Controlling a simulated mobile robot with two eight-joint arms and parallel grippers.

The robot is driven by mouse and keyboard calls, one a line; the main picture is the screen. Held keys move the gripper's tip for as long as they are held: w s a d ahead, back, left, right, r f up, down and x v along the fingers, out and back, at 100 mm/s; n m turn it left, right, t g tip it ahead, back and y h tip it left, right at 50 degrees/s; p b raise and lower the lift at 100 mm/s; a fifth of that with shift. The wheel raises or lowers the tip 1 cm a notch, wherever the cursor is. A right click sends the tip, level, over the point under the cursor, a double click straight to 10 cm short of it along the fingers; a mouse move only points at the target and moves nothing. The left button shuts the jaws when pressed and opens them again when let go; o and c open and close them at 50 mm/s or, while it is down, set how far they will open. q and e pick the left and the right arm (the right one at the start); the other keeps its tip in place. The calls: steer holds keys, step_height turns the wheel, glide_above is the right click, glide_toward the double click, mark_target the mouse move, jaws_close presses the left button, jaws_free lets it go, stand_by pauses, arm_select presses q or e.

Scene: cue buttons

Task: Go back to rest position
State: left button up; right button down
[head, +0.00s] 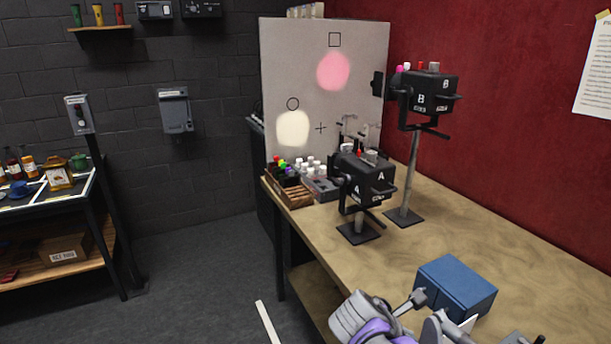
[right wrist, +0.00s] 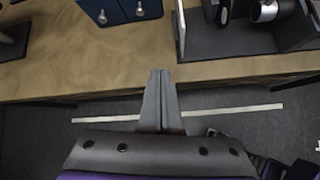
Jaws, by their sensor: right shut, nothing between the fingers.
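My right gripper (right wrist: 160,76) is shut and empty in the right wrist view. Its two grey fingers lie together and point at the table's front edge. No object touches the fingertips there. In the head view, purple and grey parts of my right arm show at the bottom, close to the blue box (head: 456,287); the fingertips are hard to make out there. In the right wrist view the blue box (right wrist: 122,6) shows two metal toggles, beyond and left of the fingers. My left gripper is not in view.
The wooden table (head: 470,233) carries black box A (head: 367,178) and box B (head: 433,92) on stands. A pale board (head: 290,60) with pink and cream spots stands behind. A dark open tray (right wrist: 240,42) lies right of the fingers. Floor (head: 205,285) is clear left of the table.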

steer(key=s+a+f+m+y+p, duration=0.1)
steer(key=s+a+f+m+y, duration=0.2)
steer(key=s+m, duration=0.5)
steer(key=s+a+f+m+t+y+p, duration=0.1)
steer(key=s+a+f+m+y+p, duration=0.1)
steer(key=s+m, duration=0.6)
steer(key=a+f+m+y, duration=0.1)
steer(key=m+y, duration=0.1)
steer(key=m, duration=0.2)
steer(key=shift+f+y+p, duration=0.3)
